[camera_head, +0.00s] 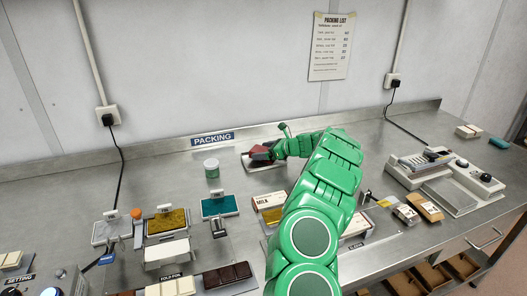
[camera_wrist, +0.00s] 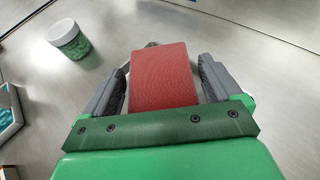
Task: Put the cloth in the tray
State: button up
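A red, fine-textured block-like piece, which looks like the folded cloth (camera_wrist: 163,78), lies between the two grey fingers of my gripper (camera_wrist: 163,85) in the wrist view. Its lower end is hidden behind the green gripper body. I cannot tell for sure which thing is the tray.
A jar with green contents (camera_head: 211,168) stands left of my gripper, also in the wrist view (camera_wrist: 69,39). A teal-filled dish (camera_head: 220,206) and an ochre-filled one (camera_head: 167,222) stand nearer. A scale-like machine (camera_head: 446,182) is at right. Bench between jar and back ledge is clear.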

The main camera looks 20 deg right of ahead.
jog(key=shift+o, duration=0.4)
jog(key=shift+s+d+r, duration=0.1)
jog(key=shift+d+r, duration=0.05)
jog(key=shift+r, duration=0.4)
jog(key=v, duration=1.1)
jog(key=shift+s+d, duration=0.2)
jog(key=shift+s, duration=0.05)
